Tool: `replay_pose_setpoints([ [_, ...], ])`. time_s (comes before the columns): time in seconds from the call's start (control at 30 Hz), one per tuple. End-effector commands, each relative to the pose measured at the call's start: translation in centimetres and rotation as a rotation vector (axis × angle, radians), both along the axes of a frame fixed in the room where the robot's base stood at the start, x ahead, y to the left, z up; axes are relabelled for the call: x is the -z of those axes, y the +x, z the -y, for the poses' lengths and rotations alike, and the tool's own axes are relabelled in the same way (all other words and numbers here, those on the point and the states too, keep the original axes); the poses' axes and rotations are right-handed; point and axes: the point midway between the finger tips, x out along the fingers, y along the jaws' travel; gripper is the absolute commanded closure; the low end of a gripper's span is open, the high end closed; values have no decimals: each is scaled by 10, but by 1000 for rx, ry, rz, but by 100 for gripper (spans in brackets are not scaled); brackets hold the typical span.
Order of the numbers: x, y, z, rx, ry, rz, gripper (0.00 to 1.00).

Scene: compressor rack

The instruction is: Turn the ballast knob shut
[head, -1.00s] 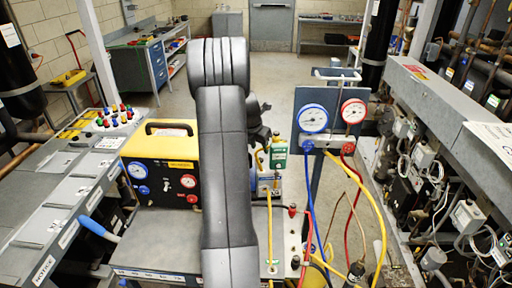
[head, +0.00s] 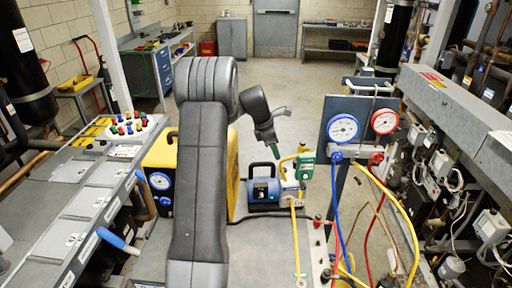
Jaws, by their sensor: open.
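A vacuum pump (head: 265,191), blue with a black carry handle, stands on the grey bench top right of my arm. A yellow valve fitting and a green box (head: 306,166) are at its right end. I cannot make out the ballast knob for certain. My gripper (head: 269,143) is small and dark, pointing down above the pump, apart from its body as far as I can tell. It is open. A small green spot shows at its tip; I cannot tell what it is. My forearm covers part of the yellow machine to the left.
A gauge panel with a blue gauge (head: 343,128) and a red gauge (head: 385,121) stands right of the pump, with blue, red and yellow hoses hanging below. A yellow machine (head: 160,150) stands left. Grey pipe-rack housing (head: 465,115) lines the right side. Open floor lies behind.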

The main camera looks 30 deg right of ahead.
Motion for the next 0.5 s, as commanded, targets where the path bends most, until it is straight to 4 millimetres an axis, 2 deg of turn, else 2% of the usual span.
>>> replay_pose_setpoints([
  [0.17,20,-2,6,-2,2,-3,58],
  [0.5,77,-8,23,-3,1,-1,58],
])
